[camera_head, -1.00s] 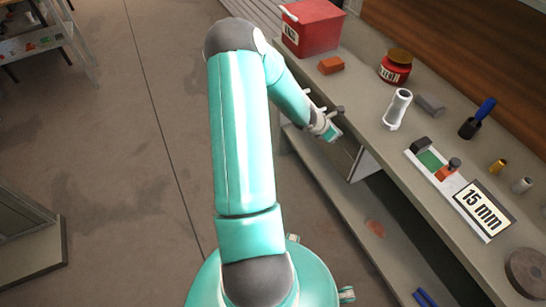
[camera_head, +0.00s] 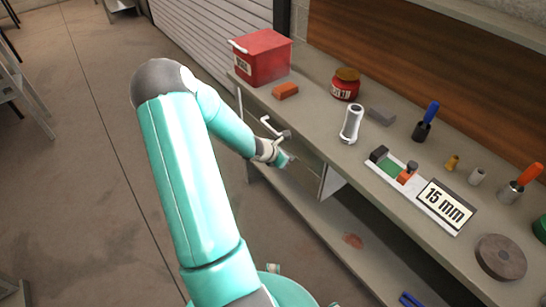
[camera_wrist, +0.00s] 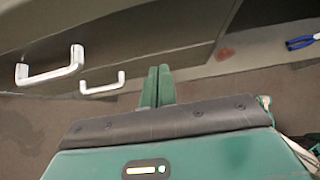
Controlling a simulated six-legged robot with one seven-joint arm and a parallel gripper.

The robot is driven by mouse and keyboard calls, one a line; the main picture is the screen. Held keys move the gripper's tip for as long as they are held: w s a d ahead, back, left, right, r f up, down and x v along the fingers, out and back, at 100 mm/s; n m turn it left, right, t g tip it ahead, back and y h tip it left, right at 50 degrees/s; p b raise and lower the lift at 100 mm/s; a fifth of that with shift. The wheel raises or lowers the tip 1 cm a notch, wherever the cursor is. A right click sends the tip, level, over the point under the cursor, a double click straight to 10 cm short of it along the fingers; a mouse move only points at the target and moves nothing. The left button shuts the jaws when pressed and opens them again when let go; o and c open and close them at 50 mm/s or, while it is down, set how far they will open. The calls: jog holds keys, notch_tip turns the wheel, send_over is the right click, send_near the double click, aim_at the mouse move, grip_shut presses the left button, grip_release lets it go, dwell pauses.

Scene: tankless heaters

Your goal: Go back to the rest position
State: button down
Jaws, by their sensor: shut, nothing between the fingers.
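My gripper (camera_head: 284,160) is at the end of my teal arm, in front of the workbench's drawer front (camera_head: 308,172). In the wrist view my gripper's two green fingers (camera_wrist: 157,82) lie side by side, shut with nothing between them. A light metal handle (camera_head: 274,128) shows just left of and above the gripper in the head view. The wrist view shows two handles, a larger one (camera_wrist: 50,66) at the left and a smaller one (camera_wrist: 102,83) nearer the fingers. The fingers are apart from both handles in that picture. My arm is bent at the elbow.
The grey workbench top (camera_head: 318,110) holds a red box (camera_head: 262,58), a red jar (camera_head: 345,84), a white cylinder (camera_head: 351,124), a "15 mm" sign (camera_head: 444,205) and several small tools. A lower shelf (camera_head: 335,225) runs beneath. Open floor (camera_head: 65,190) lies left of my arm.

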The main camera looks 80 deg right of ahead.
jog(key=v, duration=0.8)
jog(key=shift+w+f, duration=0.15)
jog(key=w+a+r+m+t, duration=0.3)
jog(key=w+a+r, duration=0.55)
jog(key=w, duration=0.35)
jog(key=w+a+r+m+t, duration=0.3)
jog(key=w+a+r, duration=0.5)
jog(key=w, duration=0.4)
jog(key=w+a+r+m+t+y, duration=0.1)
jog(key=w+a+r+t, duration=0.15)
jog(key=a, duration=0.65)
jog(key=w+a+r+m+t+y, duration=0.1)
jog(key=w+a+r, duration=0.2)
jog(key=a, duration=0.5)
jog(key=s+a+r+t+y, duration=0.1)
jog(key=s+a+r+y, duration=0.1)
jog(key=a, duration=0.7)
jog(key=s+a+r+m+t+y, duration=0.1)
jog(key=a+r, duration=0.3)
jog(key=a, duration=0.6)
jog(key=shift+s+t+y, duration=0.35)
jog(key=shift+s+y, duration=0.2)
jog(key=shift+y, duration=0.25)
